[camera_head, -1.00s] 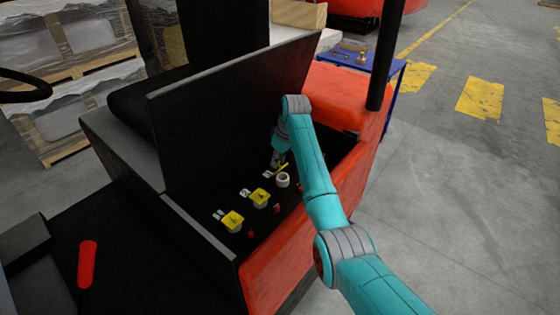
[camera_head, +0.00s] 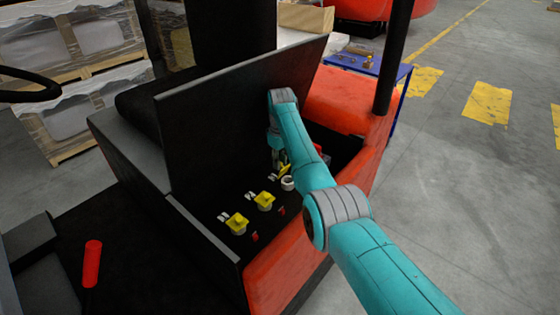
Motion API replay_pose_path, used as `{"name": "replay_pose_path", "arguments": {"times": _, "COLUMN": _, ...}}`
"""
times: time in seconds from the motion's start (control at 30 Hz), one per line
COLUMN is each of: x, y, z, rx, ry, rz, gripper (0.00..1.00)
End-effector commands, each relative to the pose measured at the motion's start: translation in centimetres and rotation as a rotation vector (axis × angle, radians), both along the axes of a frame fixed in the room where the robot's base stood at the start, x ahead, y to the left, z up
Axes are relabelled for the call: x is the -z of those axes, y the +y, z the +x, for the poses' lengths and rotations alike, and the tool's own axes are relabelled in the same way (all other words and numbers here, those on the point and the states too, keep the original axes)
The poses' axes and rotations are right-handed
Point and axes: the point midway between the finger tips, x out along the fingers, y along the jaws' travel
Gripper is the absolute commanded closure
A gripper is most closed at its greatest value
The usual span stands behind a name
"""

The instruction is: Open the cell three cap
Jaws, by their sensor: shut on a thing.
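The battery compartment (camera_head: 205,203) of the truck is open, with a row of cells in it. The first cell's yellow cap (camera_head: 237,222) and the second cell's yellow cap (camera_head: 264,200) sit flat on their necks. At the third cell, a bare white neck (camera_head: 288,184) shows as an open ring. The cell three cap (camera_head: 284,169) shows as a thin yellow edge, tilted up behind the neck. My gripper (camera_head: 280,159) is at that cap and shut on it. My arm hides much of the gripper and the area beyond.
The raised black cover (camera_head: 235,110) stands close behind the cells. The orange truck side (camera_head: 290,262) and a black post (camera_head: 392,60) bound the right. Small red parts (camera_head: 282,211) sit beside the cells. A blue table (camera_head: 355,62) stands behind.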

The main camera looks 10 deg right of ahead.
Motion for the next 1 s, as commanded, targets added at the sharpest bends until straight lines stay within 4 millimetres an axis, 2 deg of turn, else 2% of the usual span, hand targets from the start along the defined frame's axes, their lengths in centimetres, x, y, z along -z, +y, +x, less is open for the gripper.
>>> {"name": "replay_pose_path", "arguments": {"times": 0.03, "x": -0.01, "y": -0.05, "z": -0.02, "rx": 0.001, "ry": 0.001, "rz": -0.001, "gripper": 0.71}}
{"name": "replay_pose_path", "arguments": {"times": 0.1, "x": -0.01, "y": -0.05, "z": -0.03, "rx": 0.001, "ry": 0.001, "rz": 0.000, "gripper": 0.53}}
{"name": "replay_pose_path", "arguments": {"times": 0.13, "x": -0.01, "y": -0.05, "z": -0.03, "rx": 0.001, "ry": 0.001, "rz": 0.000, "gripper": 0.52}}
{"name": "replay_pose_path", "arguments": {"times": 0.57, "x": 0.04, "y": -0.11, "z": -0.05, "rx": 0.001, "ry": -0.012, "rz": 0.011, "gripper": 0.52}}
{"name": "replay_pose_path", "arguments": {"times": 1.0, "x": 0.17, "y": -0.79, "z": -0.92, "rx": 0.002, "ry": -0.136, "rz": 0.101, "gripper": 0.52}}
